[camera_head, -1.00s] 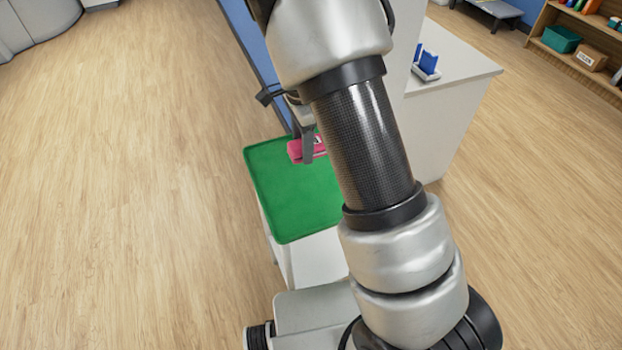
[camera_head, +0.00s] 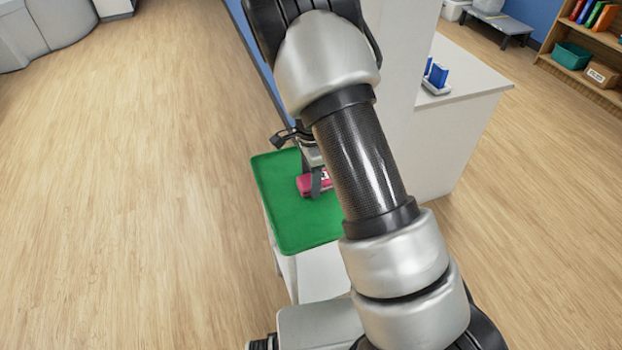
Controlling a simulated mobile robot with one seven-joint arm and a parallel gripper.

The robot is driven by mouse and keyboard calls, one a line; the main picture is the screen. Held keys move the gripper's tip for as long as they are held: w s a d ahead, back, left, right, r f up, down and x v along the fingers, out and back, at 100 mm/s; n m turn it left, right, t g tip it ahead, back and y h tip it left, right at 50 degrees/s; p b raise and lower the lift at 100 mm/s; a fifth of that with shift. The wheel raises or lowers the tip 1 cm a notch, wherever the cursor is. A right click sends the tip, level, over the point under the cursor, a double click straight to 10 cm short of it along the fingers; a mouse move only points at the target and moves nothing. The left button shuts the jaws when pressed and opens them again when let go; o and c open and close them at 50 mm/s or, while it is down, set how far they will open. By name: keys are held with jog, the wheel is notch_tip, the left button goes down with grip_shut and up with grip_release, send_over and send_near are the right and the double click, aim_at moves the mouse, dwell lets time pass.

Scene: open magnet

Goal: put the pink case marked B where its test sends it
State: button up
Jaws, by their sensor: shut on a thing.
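The pink case (camera_head: 305,186) shows at the green tray, partly hidden behind my gripper and arm. A white label with dark marking shows on it, but I cannot read the letter. My gripper (camera_head: 316,184) is shut on the pink case. The case is over the green tray (camera_head: 285,225), low and near its surface; I cannot tell whether it touches. The tray tops a small white stand, and its right side is hidden by my arm.
A white counter (camera_head: 470,92) stands to the right with a blue item in a light holder (camera_head: 437,78) on it. A wooden shelf (camera_head: 590,70) with books and boxes is at the far right. The wooden floor (camera_head: 130,200) on the left is clear.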

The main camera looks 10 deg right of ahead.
jog(key=o, duration=1.1)
jog(key=s+r+n+t+y+p, duration=0.1)
jog(key=s+r+n+p, duration=0.2)
jog(key=r, duration=1.7)
jog(key=s+d+r+n+t, duration=0.1)
jog(key=s+r+n, duration=0.3)
jog(key=s, duration=0.3)
jog(key=s+d+r+n+t, duration=0.1)
jog(key=s+r+n+t, duration=0.1)
jog(key=s+r+n, duration=0.2)
jog(key=s+d+r+n+t+h+b, duration=0.1)
jog(key=s+r+n, duration=0.3)
jog(key=s, duration=0.6)
jog(key=shift+s+d+r+n+t, duration=0.3)
jog(key=shift+d+r+n, duration=0.15)
jog(key=shift+r, duration=0.15)
